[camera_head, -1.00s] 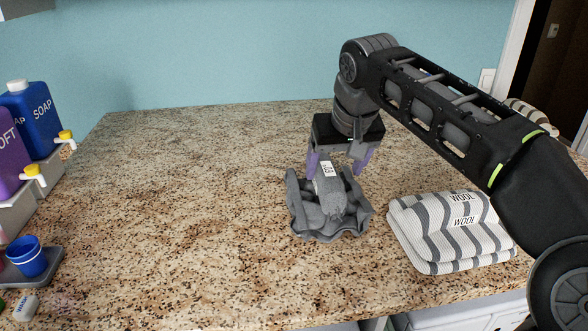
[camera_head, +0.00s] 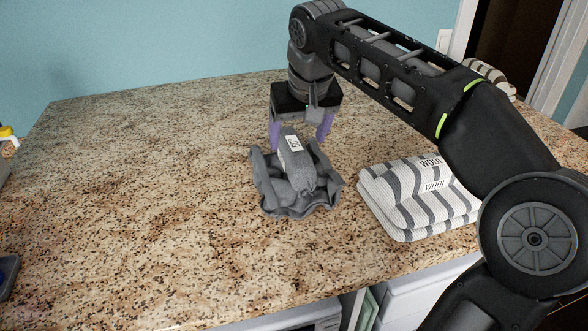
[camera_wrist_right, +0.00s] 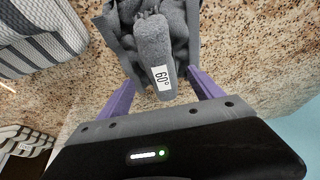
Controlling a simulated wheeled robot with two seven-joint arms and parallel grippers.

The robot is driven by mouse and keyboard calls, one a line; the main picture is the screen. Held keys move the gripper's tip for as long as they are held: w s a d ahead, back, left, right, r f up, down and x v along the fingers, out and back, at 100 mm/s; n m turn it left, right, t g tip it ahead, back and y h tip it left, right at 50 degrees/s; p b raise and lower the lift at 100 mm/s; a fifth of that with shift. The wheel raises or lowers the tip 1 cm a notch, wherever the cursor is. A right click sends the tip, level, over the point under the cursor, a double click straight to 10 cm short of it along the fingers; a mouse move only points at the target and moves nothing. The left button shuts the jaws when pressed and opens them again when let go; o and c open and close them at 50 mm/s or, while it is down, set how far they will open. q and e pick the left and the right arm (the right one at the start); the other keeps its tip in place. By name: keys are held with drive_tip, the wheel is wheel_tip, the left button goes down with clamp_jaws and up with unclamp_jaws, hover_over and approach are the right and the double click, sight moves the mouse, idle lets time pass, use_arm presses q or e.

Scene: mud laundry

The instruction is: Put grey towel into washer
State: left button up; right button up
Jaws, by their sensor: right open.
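The grey towel (camera_head: 296,185) lies crumpled on the speckled countertop, with a white label on its upright middle fold. In the right wrist view the towel (camera_wrist_right: 155,45) shows a label reading 60°. My right gripper (camera_head: 298,140) is open above the towel, its purple fingers on either side of the labelled fold. In the right wrist view the gripper (camera_wrist_right: 163,90) has its fingers apart with the fold between them; I cannot tell whether they touch it. The washer is not clearly identifiable; white appliance fronts (camera_head: 415,292) show below the counter. My left gripper is out of view.
A folded grey-and-white striped wool towel stack (camera_head: 420,205) lies right of the grey towel. Another striped bundle (camera_head: 490,75) sits at the far right. The countertop (camera_head: 140,200) is clear to the left. A yellow tap (camera_head: 6,133) shows at the left edge.

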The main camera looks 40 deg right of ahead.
sight(295, 144)
drive_tip(key=p+x, duration=0.1)
drive_tip(key=x, duration=0.3)
drive_tip(key=shift+w+f, duration=0.3)
drive_tip(key=shift+w, duration=0.05)
drive_tip(key=shift+f, duration=0.2)
drive_tip(key=shift+f, duration=0.25)
idle(0.6)
clamp_jaws()
idle(1.0)
